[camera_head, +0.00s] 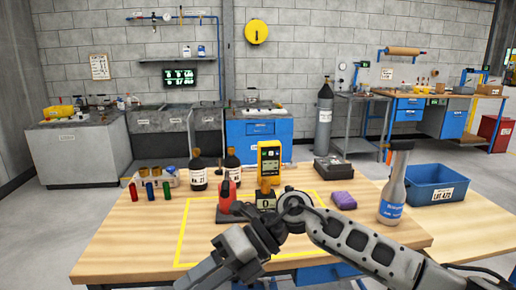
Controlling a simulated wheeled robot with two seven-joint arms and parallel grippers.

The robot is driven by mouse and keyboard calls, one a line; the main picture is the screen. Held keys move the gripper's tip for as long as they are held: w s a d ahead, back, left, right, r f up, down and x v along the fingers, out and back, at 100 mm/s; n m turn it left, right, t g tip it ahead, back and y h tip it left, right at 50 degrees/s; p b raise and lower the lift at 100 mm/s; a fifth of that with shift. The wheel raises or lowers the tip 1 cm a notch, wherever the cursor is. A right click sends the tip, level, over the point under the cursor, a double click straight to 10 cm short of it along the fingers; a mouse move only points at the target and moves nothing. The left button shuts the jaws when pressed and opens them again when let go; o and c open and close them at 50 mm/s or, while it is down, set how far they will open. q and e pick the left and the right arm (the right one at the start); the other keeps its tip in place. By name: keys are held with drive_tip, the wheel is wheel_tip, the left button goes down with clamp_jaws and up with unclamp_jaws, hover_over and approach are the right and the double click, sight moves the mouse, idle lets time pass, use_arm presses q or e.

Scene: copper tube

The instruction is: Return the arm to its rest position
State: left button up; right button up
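My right arm comes in from the lower right over the wooden table (120,245). It bends at a joint near the middle of the table and runs down to the lower left. Its end, my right gripper (205,272), is low in the picture near the table's front edge and partly cut off. I cannot tell whether its fingers are open or shut, and I see nothing held. My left arm and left gripper are not in view. The arm's bend hides part of a small black stand (238,211) and the yellow taped outline (198,196).
A blue bin (435,187) is at right. Red, green and blue vials (150,193) stand at left.

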wheel_tip(320, 180, up, 2)
drive_tip(key=s+a+m+t+y, duration=0.2)
drive_tip(key=a+m+y, duration=0.1)
drive_tip(key=m+y, duration=0.3)
drive_tip(key=w+d+f+m+t+y, duration=0.1)
drive_tip(key=w+d+m+t, duration=0.15)
drive_tip(key=m+t, duration=0.55)
drive_tip(key=w+d+f+m+t+y, duration=0.1)
drive_tip(key=d+m+t, duration=0.3)
drive_tip(key=m+t, duration=0.4)
drive_tip(key=s+d+f+m+t+h, duration=0.2)
drive_tip(key=d+f+m+t+h, duration=0.1)
drive_tip(key=d+f+m+h, duration=1.05)
drive_tip(key=s+d+f+m+g+h, duration=0.3)
drive_tip(key=s+d+f+m+g, duration=0.2)
drive_tip(key=s+f, duration=0.7)
drive_tip(key=shift+d+f+m+g, duration=0.2)
drive_tip(key=shift+d+m+g, duration=0.1)
drive_tip(key=shift+d+m, duration=0.75)
